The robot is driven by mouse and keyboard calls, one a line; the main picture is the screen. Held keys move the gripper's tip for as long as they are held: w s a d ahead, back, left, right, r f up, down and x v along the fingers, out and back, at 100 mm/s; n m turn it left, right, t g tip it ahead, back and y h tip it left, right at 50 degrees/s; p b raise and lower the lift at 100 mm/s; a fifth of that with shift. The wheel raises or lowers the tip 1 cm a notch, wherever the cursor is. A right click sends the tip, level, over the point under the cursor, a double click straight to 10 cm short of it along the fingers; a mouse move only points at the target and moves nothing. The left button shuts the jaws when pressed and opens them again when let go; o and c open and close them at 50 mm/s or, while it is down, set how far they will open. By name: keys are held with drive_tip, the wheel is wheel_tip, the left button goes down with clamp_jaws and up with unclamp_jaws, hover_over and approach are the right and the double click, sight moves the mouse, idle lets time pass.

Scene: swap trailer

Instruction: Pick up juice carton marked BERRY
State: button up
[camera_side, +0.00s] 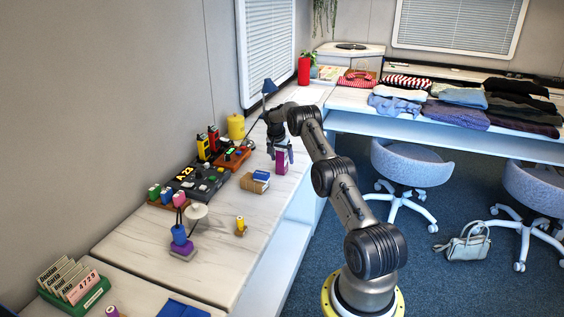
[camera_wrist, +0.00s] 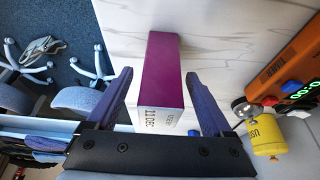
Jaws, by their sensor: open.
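A magenta carton (camera_side: 281,162) stands on the white marbled counter, below my gripper (camera_side: 281,149) in the side view. In the wrist view the carton (camera_wrist: 162,72) lies between the two spread blue fingers of my gripper (camera_wrist: 158,76). Its near end face is white with dark print that seems to read "11 DEC"; I cannot read BERRY on it. The fingers are open, one on each side of the carton. I cannot tell whether either finger touches it.
A blue-and-tan box (camera_side: 254,182) lies nearby on the counter (camera_side: 262,221). An orange device (camera_side: 233,158) and a yellow canister (camera_side: 236,127) stand left of the carton. A black button panel (camera_side: 197,182) is farther left. In the wrist view the orange device (camera_wrist: 291,62) is at right.

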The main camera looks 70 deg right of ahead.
drive_tip(key=shift+d+f, duration=0.15)
drive_tip(key=shift+f, duration=0.15)
drive_tip(key=shift+c, duration=0.2)
clamp_jaws()
drive_tip(key=shift+r, duration=0.1)
